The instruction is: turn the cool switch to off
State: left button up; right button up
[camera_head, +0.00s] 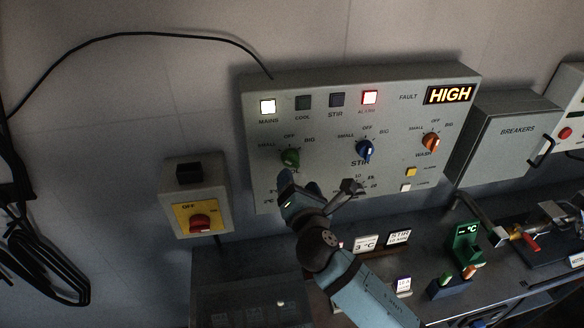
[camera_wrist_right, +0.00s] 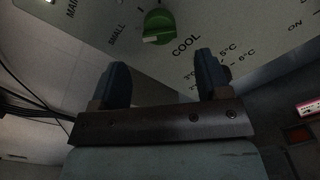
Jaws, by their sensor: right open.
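The cool switch is a green rotary knob (camera_head: 290,158) at the lower left of the grey control panel (camera_head: 385,85), with SMALL, OFF and BIG marked around it. It also shows in the wrist view (camera_wrist_right: 158,24), above the COOL label, with a pale mark on its lower edge. In the wrist view that mark is away from straight up; the exact setting is hard to read. My right gripper (camera_wrist_right: 161,78) is open and empty, its fingers below the knob and apart from it. In the head view the gripper (camera_head: 297,183) is just under the knob. My left gripper is out of view.
A blue stir knob (camera_head: 365,150) and an orange wash knob (camera_head: 431,141) are to the right. The mains lamp (camera_head: 267,106) and red alarm lamp (camera_head: 370,97) are lit; the display (camera_head: 450,94) reads HIGH.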

aim_at(292, 166)
jog(key=w+b, duration=0.1)
jog(key=w, duration=0.2)
jog(key=w+a+b, duration=0.1)
jog(key=w, duration=0.2)
jog(key=shift+a+f, duration=0.1)
jog(key=shift+a, duration=0.05)
jog(key=shift+w+a, duration=0.1)
jog(key=shift+w, duration=0.45)
jog(key=c, duration=0.9)
